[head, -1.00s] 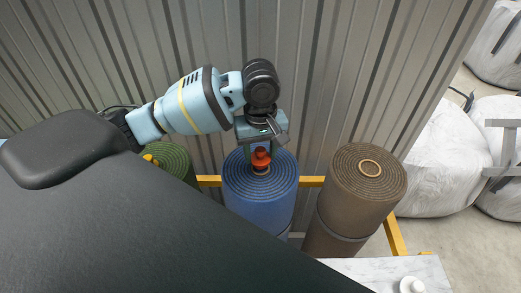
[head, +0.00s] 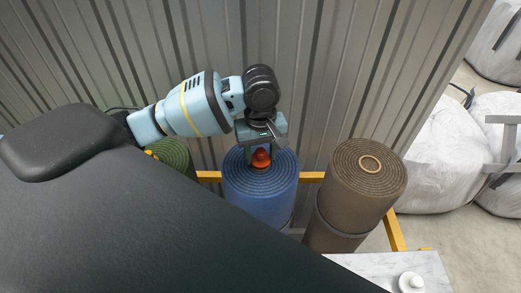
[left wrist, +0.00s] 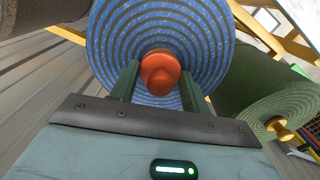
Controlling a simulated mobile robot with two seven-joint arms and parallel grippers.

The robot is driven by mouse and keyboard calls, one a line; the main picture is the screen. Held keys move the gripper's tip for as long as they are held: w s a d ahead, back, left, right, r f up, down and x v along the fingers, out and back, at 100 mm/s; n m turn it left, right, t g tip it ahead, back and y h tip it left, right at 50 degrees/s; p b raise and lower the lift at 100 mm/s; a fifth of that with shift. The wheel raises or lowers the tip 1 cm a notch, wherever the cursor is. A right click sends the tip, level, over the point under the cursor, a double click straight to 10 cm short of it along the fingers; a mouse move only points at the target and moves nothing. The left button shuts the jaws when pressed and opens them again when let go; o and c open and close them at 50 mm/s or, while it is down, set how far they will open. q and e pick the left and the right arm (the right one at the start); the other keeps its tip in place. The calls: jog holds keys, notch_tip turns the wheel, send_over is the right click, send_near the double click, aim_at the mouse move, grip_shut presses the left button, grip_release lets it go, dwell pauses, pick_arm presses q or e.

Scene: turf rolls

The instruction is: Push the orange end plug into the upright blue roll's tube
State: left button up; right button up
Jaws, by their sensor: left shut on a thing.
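The blue roll (head: 260,195) stands upright in the middle of the head view, its spiral top facing up. The orange end plug (head: 261,158) is at the centre of that top, over the tube mouth. My left gripper (head: 261,155) points down from above and is shut on the plug. In the left wrist view the plug (left wrist: 160,70) sits between the two green fingers, against the middle of the blue roll's spiral end (left wrist: 200,25). The plug covers the tube mouth, so how deep it sits cannot be told. My right gripper is not in view.
A brown roll (head: 360,190) with an open tube stands to the right. A green roll (head: 173,155) with a yellow plug stands to the left. A yellow rail (head: 312,180) runs behind the rolls, before a corrugated wall. A marble top (head: 380,268) holds a white knobbed item (head: 411,283).

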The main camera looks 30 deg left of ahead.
aim_at(260, 151)
pick_arm(q)
jog(key=shift+f, duration=0.6)
jog(key=o, duration=1.1)
jog(key=shift+c, duration=0.2)
jog(key=shift+r, duration=3.95)
jog(key=shift+s+f, duration=0.1)
